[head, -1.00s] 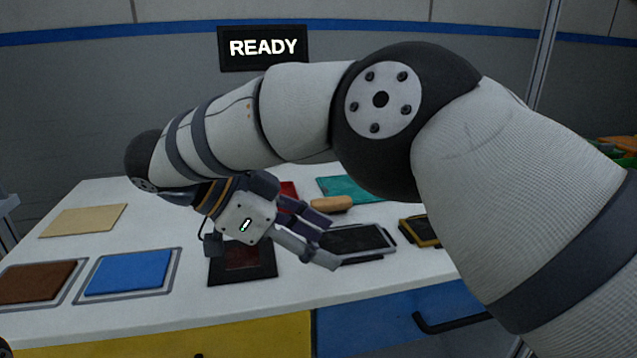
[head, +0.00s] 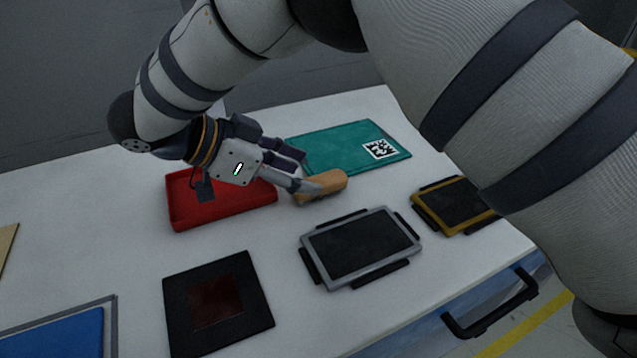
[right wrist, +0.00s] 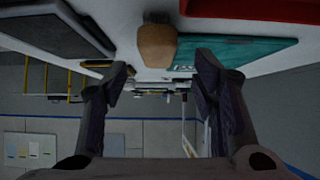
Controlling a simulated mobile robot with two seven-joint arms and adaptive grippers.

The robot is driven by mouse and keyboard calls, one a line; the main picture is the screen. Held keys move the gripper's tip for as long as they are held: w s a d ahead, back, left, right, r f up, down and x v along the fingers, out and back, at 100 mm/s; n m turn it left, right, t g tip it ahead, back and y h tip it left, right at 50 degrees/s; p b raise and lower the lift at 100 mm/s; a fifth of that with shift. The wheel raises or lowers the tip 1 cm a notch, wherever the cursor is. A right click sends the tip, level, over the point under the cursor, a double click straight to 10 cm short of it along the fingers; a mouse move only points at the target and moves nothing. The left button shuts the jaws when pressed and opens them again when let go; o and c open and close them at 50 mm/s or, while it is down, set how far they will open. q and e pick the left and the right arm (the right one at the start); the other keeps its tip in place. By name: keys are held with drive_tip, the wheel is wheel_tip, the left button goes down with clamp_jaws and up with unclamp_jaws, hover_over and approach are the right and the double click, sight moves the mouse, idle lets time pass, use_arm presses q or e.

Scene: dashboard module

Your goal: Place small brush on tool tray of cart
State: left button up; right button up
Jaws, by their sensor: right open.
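The small brush (head: 322,187), with a tan wooden body, lies on the white table between the red tray and the green board. It also shows in the right wrist view (right wrist: 157,45), beyond and between the fingertips. My right gripper (head: 308,172) is open at the brush's left end; one finger overlaps the brush in the head view, and I cannot tell whether they touch. Its spread fingers also show in the right wrist view (right wrist: 161,78) with nothing between them. I cannot make out a cart with a tool tray. My left gripper is not in view.
A red tray (head: 187,212) lies under and left of the gripper. A green board (head: 335,145) with a printed code lies behind the brush. A grey-framed panel (head: 360,250), a yellow-framed panel (head: 455,203) and a black plate (head: 252,335) lie nearer. White table shows between them.

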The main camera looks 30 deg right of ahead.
sight(317, 181)
drive_tip(key=x, duration=0.3)
drive_tip(key=shift+s+d+f, duration=0.2)
drive_tip(key=shift+s+f, duration=0.05)
drive_tip(key=shift+f, duration=0.15)
drive_tip(key=c, duration=1.2)
drive_tip(key=shift+c, duration=0.2)
